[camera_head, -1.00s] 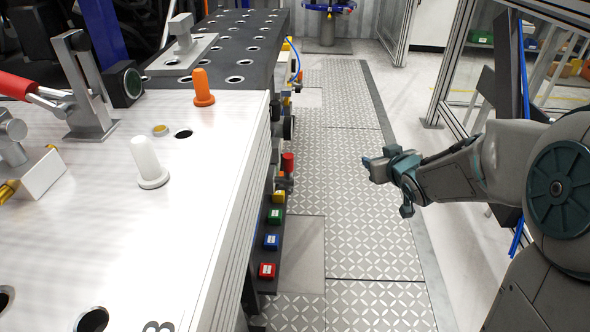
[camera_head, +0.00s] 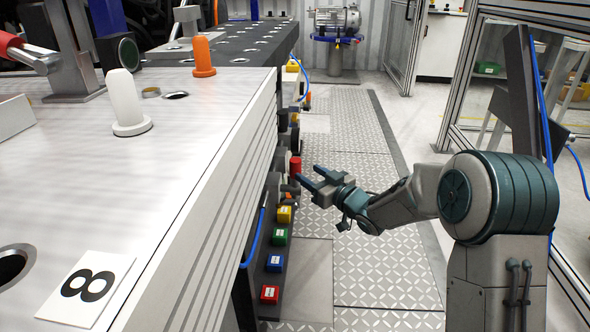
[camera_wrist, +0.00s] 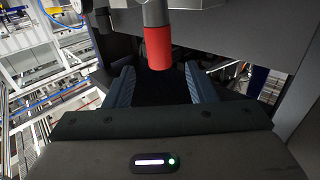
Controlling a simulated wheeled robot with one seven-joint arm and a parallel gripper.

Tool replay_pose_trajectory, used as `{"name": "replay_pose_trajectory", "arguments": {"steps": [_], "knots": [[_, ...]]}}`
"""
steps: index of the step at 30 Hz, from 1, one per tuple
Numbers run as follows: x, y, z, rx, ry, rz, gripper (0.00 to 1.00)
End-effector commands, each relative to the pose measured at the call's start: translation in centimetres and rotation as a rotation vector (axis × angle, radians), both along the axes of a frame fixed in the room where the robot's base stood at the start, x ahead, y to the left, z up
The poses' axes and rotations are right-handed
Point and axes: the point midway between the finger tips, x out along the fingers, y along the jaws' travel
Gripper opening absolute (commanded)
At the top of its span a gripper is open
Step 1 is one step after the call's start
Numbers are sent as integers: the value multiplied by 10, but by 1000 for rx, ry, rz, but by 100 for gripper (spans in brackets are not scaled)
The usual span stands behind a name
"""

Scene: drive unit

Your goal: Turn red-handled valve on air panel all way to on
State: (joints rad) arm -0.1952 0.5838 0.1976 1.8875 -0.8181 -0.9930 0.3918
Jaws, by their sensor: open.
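The red valve handle (camera_head: 295,166) is on the side of the workbench, among the fittings below the table edge. It also shows in the wrist view as a red grip (camera_wrist: 157,47) on a metal stem, hanging down ahead of the space between my fingers. My gripper (camera_head: 309,178) is open, just right of the handle in the head view, with its fingers pointing toward the bench. In the wrist view my gripper's two fingers (camera_wrist: 160,88) stand apart with nothing between them touching. The valve body is mostly hidden in both views.
Yellow, green, blue and red buttons (camera_head: 274,263) line the panel below. A blue hose (camera_head: 253,238) hangs at the bench side. The white-and-metal tabletop (camera_head: 190,140) carries a white peg (camera_head: 127,105). The patterned floor aisle (camera_head: 365,250) right of the bench is clear.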

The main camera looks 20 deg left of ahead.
Motion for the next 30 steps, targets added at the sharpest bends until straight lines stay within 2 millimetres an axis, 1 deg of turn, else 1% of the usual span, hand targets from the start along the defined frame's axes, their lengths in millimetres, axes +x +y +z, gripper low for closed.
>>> {"name": "replay_pose_trajectory", "arguments": {"steps": [1, 6, 12, 17, 25, 26, 27, 29, 30], "knots": [[5, 10, -3, 1, -2, 3, 50], [21, 36, -2, 1, -1, 0, 50], [33, 54, -1, -1, 1, -2, 50], [37, 60, 0, 0, 0, -1, 50], [37, 60, 0, -1, 1, -2, 50], [37, 60, 0, -1, 1, -2, 42], [37, 60, 0, -1, 1, -2, 31], [37, 60, 0, -1, 1, -2, 14], [37, 60, 0, -1, 1, -2, 3]]}}
